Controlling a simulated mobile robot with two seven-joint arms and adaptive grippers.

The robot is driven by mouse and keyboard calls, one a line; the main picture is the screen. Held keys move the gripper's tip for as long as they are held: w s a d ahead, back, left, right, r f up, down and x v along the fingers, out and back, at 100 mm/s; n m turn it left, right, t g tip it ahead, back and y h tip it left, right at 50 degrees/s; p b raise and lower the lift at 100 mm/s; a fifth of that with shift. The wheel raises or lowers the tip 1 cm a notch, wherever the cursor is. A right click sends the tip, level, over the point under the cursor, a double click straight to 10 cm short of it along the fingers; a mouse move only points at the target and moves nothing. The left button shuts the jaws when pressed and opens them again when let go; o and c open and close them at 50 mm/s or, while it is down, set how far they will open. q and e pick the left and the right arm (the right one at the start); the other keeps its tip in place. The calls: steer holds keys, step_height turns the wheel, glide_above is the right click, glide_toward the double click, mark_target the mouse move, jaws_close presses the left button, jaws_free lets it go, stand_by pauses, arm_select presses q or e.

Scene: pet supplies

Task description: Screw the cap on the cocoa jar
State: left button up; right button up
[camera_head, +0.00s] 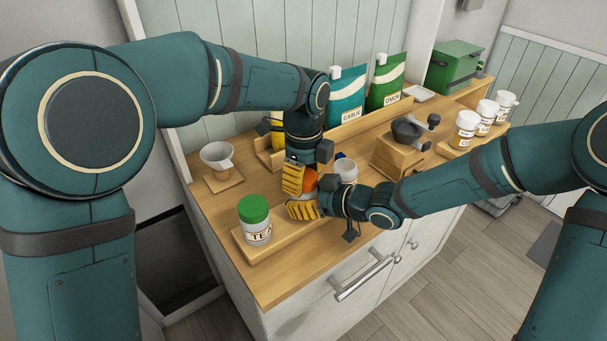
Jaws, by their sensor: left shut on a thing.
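My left gripper (308,181) reaches down from above, its yellow ribbed fingers around a small orange thing (311,184). The orange thing looks like the cap, and the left gripper is shut on it. My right gripper (318,198) comes in from the right, low over the counter, with a yellow finger just below the left one's. The two grippers are crowded together. They hide the cocoa jar, or most of it, so I cannot tell how cap and jar meet or whether the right gripper is shut on the jar.
A green-capped tea jar (256,220) stands on a board at the front left. A white cup (217,156) is behind it. A grinder (402,146), garlic (346,97) and onion (386,82) packets and several white-lidded jars (467,125) stand farther right. The front counter edge is close.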

arm_select(q)
steer(key=shift+f, duration=0.35)
arm_select(e)
jaws_close()
arm_select(q)
steer(key=m, duration=0.6)
steer(key=shift+m, duration=0.3)
steer(key=o, duration=0.8)
steer(key=shift+o, duration=0.2)
steer(key=shift+r, duration=2.25)
